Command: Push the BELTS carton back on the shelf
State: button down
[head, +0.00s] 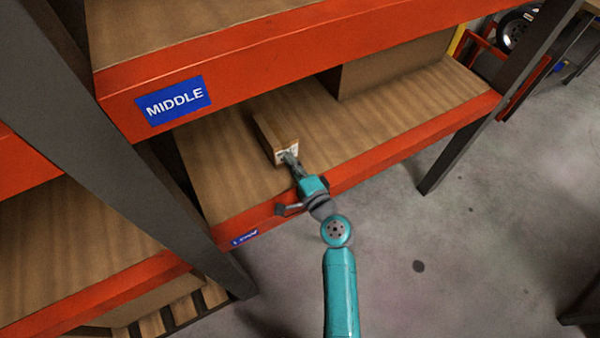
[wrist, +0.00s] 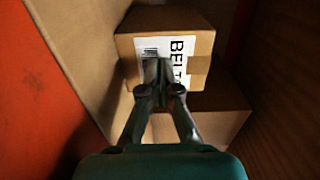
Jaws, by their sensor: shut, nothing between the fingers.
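The BELTS carton (head: 274,133) is a small brown box on the lower shelf board, below the beam marked MIDDLE. Its white label faces my gripper. In the wrist view the carton (wrist: 200,42) fills the upper middle, with part of its label covered by my fingers. My gripper (head: 289,157) is shut and empty, with its tips at the carton's labelled front face. In the wrist view the gripper (wrist: 158,68) overlaps the label; I cannot tell whether the tips touch it.
A larger brown box (head: 395,70) stands farther right and back on the shelf board (head: 225,165). The orange front beam (head: 400,147) runs below my gripper, and the MIDDLE beam (head: 280,55) is above. Grey uprights (head: 130,165) flank the bay. Board space beside the carton is clear.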

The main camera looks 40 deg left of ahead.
aim_at(275, 136)
jog(key=x, duration=1)
